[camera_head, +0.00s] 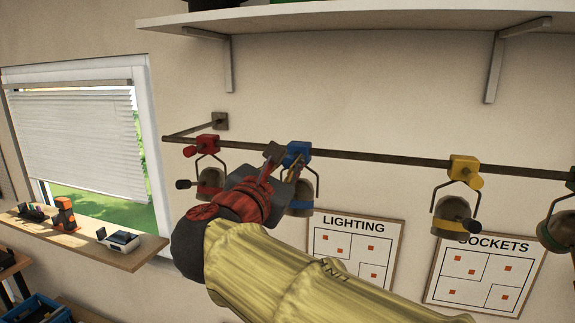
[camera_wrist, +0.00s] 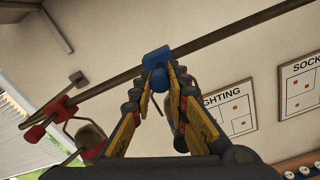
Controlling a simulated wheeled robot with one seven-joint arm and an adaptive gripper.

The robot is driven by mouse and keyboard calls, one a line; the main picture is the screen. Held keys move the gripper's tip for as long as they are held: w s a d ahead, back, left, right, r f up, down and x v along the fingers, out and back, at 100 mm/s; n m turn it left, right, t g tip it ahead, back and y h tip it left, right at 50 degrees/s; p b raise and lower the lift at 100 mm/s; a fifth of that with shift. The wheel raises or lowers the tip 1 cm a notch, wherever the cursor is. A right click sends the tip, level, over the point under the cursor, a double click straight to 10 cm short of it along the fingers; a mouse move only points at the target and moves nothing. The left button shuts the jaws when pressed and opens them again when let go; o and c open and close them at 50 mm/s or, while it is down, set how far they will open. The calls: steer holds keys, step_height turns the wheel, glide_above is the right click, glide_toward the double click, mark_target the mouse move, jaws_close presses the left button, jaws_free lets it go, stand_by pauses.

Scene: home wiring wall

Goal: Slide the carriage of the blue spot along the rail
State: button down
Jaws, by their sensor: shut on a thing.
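The blue carriage (camera_head: 297,150) sits on the dark rail (camera_head: 375,159), with the blue spot's lamp (camera_head: 298,196) hanging below it, partly hidden by my gripper. My gripper (camera_head: 276,158) reaches up from below and is shut on the blue carriage. The lamp body shows partly behind the right finger there.
The red carriage (camera_head: 207,144) with its spot is on the rail to the left, near the rail's end. The yellow carriage (camera_head: 464,170) is well to the right. Bare rail lies between blue and yellow. A shelf (camera_head: 330,20) is above; a windowsill (camera_head: 80,240) is at left.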

stand_by(0.4)
steer(key=s+d+b, duration=0.3)
steer(key=s+d, duration=0.1)
steer(key=d, duration=0.7)
steer(key=shift+b, duration=0.35)
steer(key=c, duration=1.8)
jaws_free()
steer(key=shift+o, duration=0.4)
steer(key=v, duration=1.2)
